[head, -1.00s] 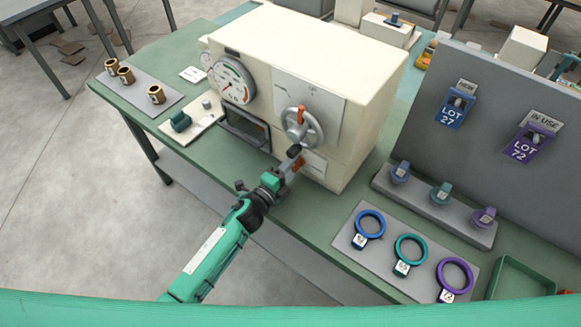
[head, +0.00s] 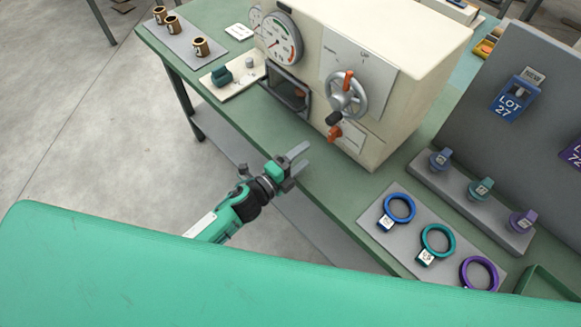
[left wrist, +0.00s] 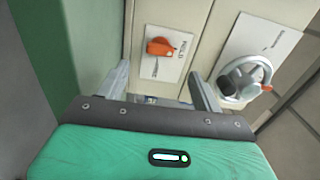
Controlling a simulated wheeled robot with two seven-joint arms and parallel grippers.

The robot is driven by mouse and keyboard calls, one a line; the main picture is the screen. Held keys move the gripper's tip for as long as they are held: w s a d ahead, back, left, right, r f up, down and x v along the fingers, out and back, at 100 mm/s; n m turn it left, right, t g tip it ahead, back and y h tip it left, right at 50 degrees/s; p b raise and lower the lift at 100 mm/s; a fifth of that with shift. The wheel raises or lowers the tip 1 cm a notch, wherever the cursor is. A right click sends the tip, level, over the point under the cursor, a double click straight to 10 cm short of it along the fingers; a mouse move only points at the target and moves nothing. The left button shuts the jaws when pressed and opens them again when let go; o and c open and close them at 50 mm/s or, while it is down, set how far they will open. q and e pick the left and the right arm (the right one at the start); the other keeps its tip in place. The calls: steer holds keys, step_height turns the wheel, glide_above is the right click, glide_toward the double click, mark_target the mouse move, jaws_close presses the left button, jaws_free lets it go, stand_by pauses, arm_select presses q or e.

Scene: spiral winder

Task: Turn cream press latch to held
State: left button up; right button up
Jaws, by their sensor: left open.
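The cream press (head: 385,50) stands on the green bench with a spoked handwheel on its front. Its orange latch (head: 335,132) sits low on the front, below the handwheel, on a white plate. The left wrist view shows the latch (left wrist: 160,47) beyond my fingers, its plate bearing a word that looks like HELD. I cannot tell its exact setting. My left gripper (head: 303,158) is open and empty, in front of the bench edge and apart from the latch. Its two fingers (left wrist: 158,76) also show in the left wrist view. My right gripper is not in view.
The handwheel (head: 347,94) has an orange handle and a dark knob close above the latch. A dark-framed opening (head: 287,97) is left of the latch. A grey mat (head: 410,205) with coloured rings lies to the right. The bench front edge lies near my gripper.

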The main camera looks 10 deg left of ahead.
arm_select(q)
steer(key=shift+b+v, duration=0.35)
steer(key=shift+v, duration=1.55)
